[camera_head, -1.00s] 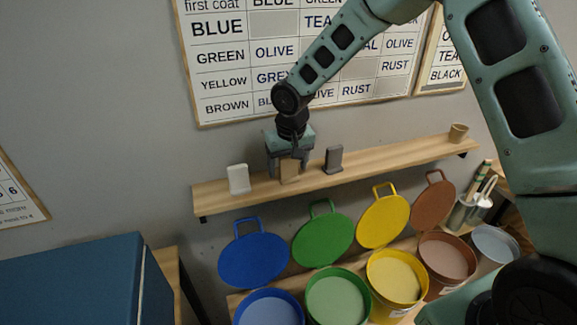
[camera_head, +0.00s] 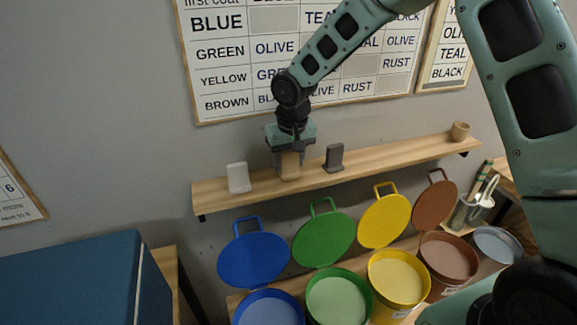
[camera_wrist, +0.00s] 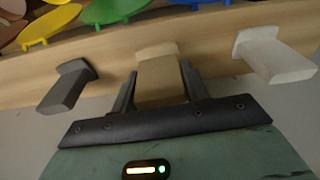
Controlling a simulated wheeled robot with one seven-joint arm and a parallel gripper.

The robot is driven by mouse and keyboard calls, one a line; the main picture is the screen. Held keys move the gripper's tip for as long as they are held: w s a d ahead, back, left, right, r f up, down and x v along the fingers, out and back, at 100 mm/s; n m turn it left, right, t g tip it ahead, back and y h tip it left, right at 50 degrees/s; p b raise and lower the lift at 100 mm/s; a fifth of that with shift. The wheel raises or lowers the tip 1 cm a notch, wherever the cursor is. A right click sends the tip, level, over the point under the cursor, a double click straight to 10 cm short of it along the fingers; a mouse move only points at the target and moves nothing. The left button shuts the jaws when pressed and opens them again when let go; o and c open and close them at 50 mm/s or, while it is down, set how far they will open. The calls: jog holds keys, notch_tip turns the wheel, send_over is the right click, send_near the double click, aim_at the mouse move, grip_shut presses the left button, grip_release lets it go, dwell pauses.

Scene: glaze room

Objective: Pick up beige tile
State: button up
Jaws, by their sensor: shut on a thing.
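The beige tile (camera_head: 289,166) stands upright at the wooden wall shelf, between a white tile (camera_head: 238,178) and a dark grey tile (camera_head: 334,158). My gripper (camera_head: 288,153) comes down from above and is shut on the beige tile's upper part. In the wrist view the beige tile (camera_wrist: 159,78) sits between the two dark fingers (camera_wrist: 158,95). The white tile (camera_wrist: 273,54) is to its right there and the grey tile (camera_wrist: 68,86) to its left, both apart from the fingers. I cannot tell whether the beige tile's foot still touches the shelf.
Below are blue, green, yellow and brown buckets with raised lids, such as the green lid (camera_head: 323,240). A colour chart (camera_head: 300,60) hangs behind my arm. A blue cabinet (camera_head: 75,280) stands lower left.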

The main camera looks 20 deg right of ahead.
notch_tip(320, 180, up, 5)
jog(key=shift+w+r+b, duration=0.1)
jog(key=shift+r+b, duration=0.05)
jog(key=shift+b, duration=0.85)
jog(key=s+b, duration=0.6)
jog(key=s, duration=1.3)
jog(key=shift+s+r, duration=0.25)
jog(key=shift+s, duration=0.15)
